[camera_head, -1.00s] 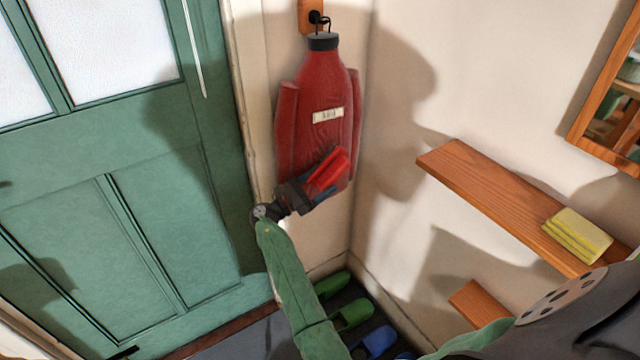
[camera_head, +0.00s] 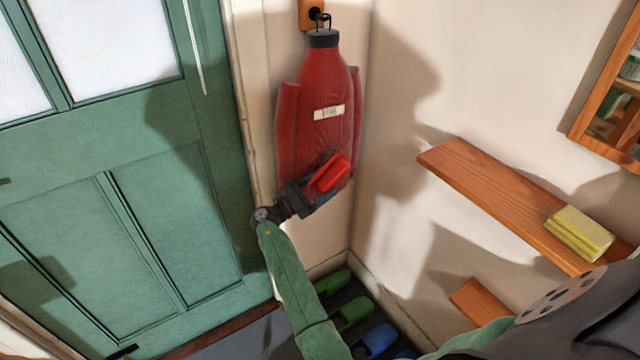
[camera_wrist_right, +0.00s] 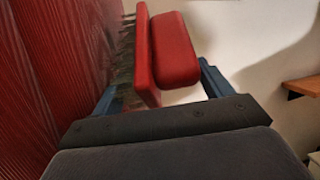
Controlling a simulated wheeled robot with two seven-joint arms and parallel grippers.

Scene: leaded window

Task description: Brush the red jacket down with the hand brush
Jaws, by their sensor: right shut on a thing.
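The red jacket (camera_head: 318,100) hangs from a hook at the back wall, with a dark collar and a pale label on its chest. My right gripper (camera_head: 322,186) is at the jacket's lower right part, shut on the red hand brush (camera_head: 329,174). In the right wrist view the brush (camera_wrist_right: 174,50) sits between the blue fingers, with its bristles (camera_wrist_right: 126,50) facing the jacket (camera_wrist_right: 60,70) on the left. The bristle tips are at the jacket's surface, but I cannot tell whether they touch. My left gripper is not in view.
A green door (camera_head: 130,190) stands left of the jacket. Green and blue shoes (camera_head: 375,340) are on the floor below.

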